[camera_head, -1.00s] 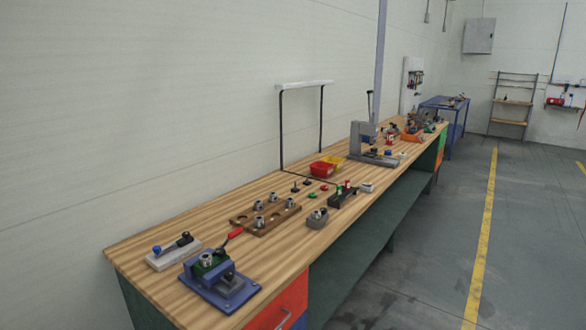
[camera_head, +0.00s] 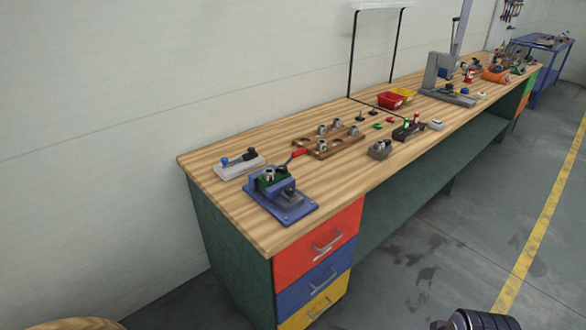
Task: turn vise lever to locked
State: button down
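A blue vise (camera_head: 282,196) on a blue base plate stands near the front left end of the wooden workbench (camera_head: 232,227). A lever with a red grip (camera_head: 297,153) rises from its back and slants up to the right. A metal cylindrical part (camera_head: 269,173) shows at the top of the vise jaws, near a green piece. I cannot tell whether it is clamped. A dark, ribbed rounded part, probably of my own arm, shows at the bottom right edge, far from the vise. My gripper's fingers do not show.
A light block with a blue-knobbed handle (camera_head: 239,164) sits left of the vise. A wooden rack with metal parts (camera_head: 331,141) lies behind it.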

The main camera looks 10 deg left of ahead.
aim_at(298, 153)
jog(key=i+j+u, duration=0.3)
jog(key=i, duration=0.15)
jog(key=i+j+u, duration=0.25)
jog(key=i, duration=0.25)
